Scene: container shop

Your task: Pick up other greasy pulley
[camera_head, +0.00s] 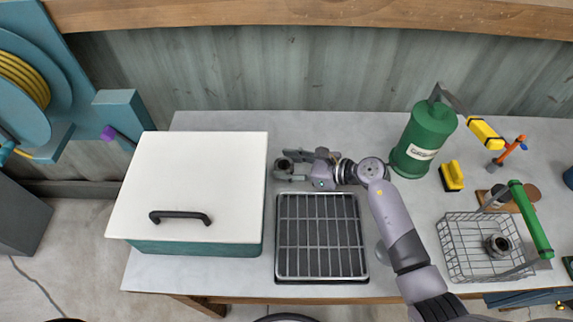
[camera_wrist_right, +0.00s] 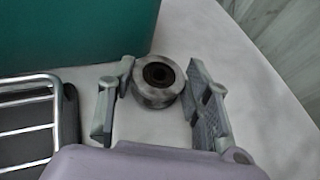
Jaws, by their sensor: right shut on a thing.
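A grey greasy pulley (camera_wrist_right: 155,97) with a dark centre hole sits between the two fingers of my right gripper (camera_wrist_right: 160,100) in the right wrist view. In the head view my right gripper (camera_head: 292,166) is at the worktop's middle, shut on this pulley (camera_head: 284,164), just right of the white-lidded box. I cannot tell whether the pulley touches the worktop. Another dark pulley (camera_head: 498,245) lies in the wire basket (camera_head: 459,262) at the right. My left gripper is not in view.
The white-lidded box (camera_head: 200,180) with a black handle stands left of my right gripper. A black tray with a metal grid (camera_head: 320,235) lies just in front of it. A green canister (camera_head: 424,140) and a yellow brush (camera_head: 452,176) stand to the right. Worktop behind is clear.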

